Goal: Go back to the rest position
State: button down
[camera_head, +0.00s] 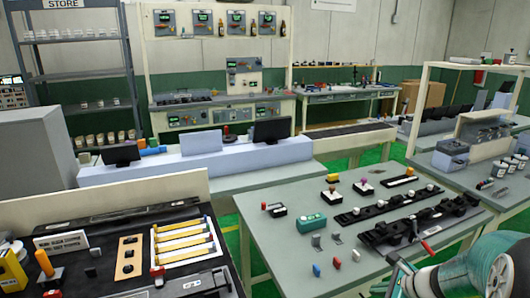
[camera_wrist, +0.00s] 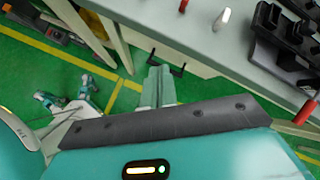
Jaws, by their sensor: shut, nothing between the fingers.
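A teal and grey part of my own arm shows at the lower right of the head view, close to the front right of the green-grey table (camera_head: 283,238). A red-handled tool (camera_head: 427,247) lies at the table's right front edge, near my arm in the picture. Its red handle also shows in the wrist view (camera_wrist: 305,112).
Black fixtures (camera_head: 395,232) and small red, blue and white pieces (camera_head: 326,266) lie on this table. A second bench with a black top (camera_head: 110,235) stands at left. A shelf frame (camera_head: 421,110) rises at right. Green floor (camera_wrist: 60,75) with yellow lines shows beside my body.

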jog(key=s+a+r+n+g+h, duration=0.1)
jog(key=s+a+r+n, duration=0.35)
jog(key=a+n, duration=0.2)
jog(key=s+a+r+n+g, duration=0.1)
jog(key=s+a+r+n, duration=0.3)
jog(key=a+r+n, duration=0.25)
jog(key=s+a+r+n+h, duration=0.2)
jog(key=s+r+n+h, duration=0.1)
jog(key=s+n, duration=0.6)
jog(key=shift+s+a+r+n+t+h, duration=0.3)
jog(key=shift+r+n, duration=0.5)
jog(key=shift+n, duration=0.2)
